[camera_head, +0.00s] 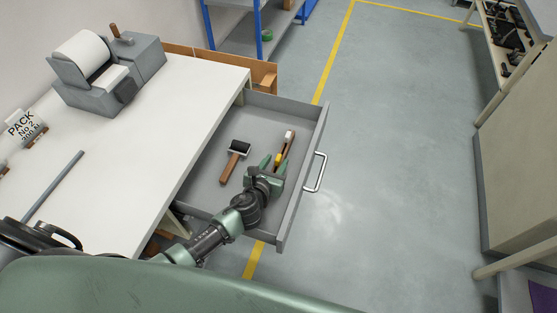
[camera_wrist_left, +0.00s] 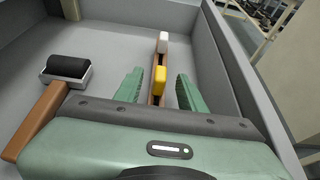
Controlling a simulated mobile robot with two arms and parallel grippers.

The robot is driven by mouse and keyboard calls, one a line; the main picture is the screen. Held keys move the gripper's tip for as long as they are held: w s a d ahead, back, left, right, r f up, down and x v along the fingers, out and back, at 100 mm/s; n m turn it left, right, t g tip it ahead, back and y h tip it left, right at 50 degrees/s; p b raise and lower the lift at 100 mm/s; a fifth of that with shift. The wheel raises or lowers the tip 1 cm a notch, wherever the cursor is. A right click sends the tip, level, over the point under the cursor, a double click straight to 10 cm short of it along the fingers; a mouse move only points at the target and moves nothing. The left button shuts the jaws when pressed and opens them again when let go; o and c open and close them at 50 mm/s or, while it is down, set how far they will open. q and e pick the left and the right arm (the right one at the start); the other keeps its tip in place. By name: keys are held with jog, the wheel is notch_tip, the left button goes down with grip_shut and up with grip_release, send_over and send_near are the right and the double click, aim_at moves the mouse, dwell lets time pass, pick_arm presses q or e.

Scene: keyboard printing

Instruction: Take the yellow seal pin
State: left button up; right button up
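The yellow seal pin (camera_wrist_left: 159,81) lies in the open drawer, at the near end of a brown wooden strip or handle. In the head view the yellow pin (camera_head: 278,158) shows just beyond my left gripper (camera_head: 272,162). In the left wrist view the two green fingers of the gripper (camera_wrist_left: 158,87) are spread apart, with the yellow pin between them and a gap on each side. The gripper holds nothing. My right gripper is not in view.
The drawer (camera_head: 300,205) has grey walls and a metal handle (camera_head: 316,172) outside. A roller with a wooden handle (camera_head: 234,160) lies left of the gripper. A white-tipped piece (camera_wrist_left: 163,42) lies beyond the yellow pin. The white table (camera_head: 150,150) stands left.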

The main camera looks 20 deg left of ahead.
pick_arm(q)
grip_shut()
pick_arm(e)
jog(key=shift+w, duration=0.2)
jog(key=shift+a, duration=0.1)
pick_arm(q)
jog(key=shift+r, duration=0.1)
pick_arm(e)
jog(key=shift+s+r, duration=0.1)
